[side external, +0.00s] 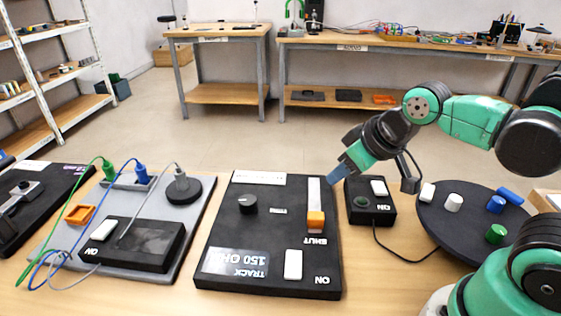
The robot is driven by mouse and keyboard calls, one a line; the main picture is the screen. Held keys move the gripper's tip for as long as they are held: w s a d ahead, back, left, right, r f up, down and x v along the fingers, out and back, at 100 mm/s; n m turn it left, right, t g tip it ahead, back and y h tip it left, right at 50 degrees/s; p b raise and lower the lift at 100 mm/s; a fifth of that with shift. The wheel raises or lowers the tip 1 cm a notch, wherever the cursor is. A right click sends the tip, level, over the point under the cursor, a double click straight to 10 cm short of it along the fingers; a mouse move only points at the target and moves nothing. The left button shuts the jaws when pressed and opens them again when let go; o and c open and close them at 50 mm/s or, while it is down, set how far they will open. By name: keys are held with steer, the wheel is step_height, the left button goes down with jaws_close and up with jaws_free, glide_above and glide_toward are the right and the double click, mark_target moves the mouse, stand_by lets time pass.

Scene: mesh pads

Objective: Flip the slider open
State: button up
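The slider's orange knob (315,223) sits at the near end of a pale straight track (314,192) on a black panel (215,225). Lettering that reads SHUT lies just in front of the knob. My gripper (336,174) is above the panel's far right edge, just right of the track's far end and apart from the knob. It points down and to the left. Its blue-grey fingertips overlap in this view, so any gap between them is hidden. Nothing is seen held in it.
The panel also has a black dial (247,204) and a white switch (293,264). A small black box (370,203) with a cable stands close right of the panel. A round black tray (470,222) with coloured cylinders is farther right. A grey board (199,212) with cables is left.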

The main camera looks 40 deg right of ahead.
steer(key=shift+a+n+g, duration=0.1)
steer(key=shift+n+g, duration=0.2)
steer(key=shift+n, duration=0.7)
jaws_close()
steer(key=a+n+g, duration=0.1)
steer(key=n+g, duration=0.2)
steer(key=n, duration=0.5)
steer(key=a+n+g+y, duration=0.1)
steer(key=n+g, duration=0.1)
steer(key=n, duration=0.6)
steer(key=a+n+g+y, duration=0.1)
steer(key=n+g, duration=0.2)
steer(key=n, duration=0.4)
steer(key=shift+w+a+n+g, duration=0.15)
steer(key=shift+w+n+g, duration=0.15)
steer(key=shift+w+n, duration=0.1)
glide_toward(316, 240)
steer(key=s+a+f, duration=0.1)
steer(key=f, duration=0.1)
steer(key=s+a+f, duration=0.2)
steer(key=s+f, duration=0.1)
steer(key=shift+s+a+f, duration=0.1)
steer(key=shift+a+f, duration=0.25)
steer(key=shift+a, duration=0.05)
steer(key=shift+w+d, duration=0.95)
steer(key=shift+w, duration=0.05)
steer(key=shift+w+d+r, duration=0.1)
steer(key=shift+w+d, duration=0.35)
steer(key=shift+d, duration=0.05)
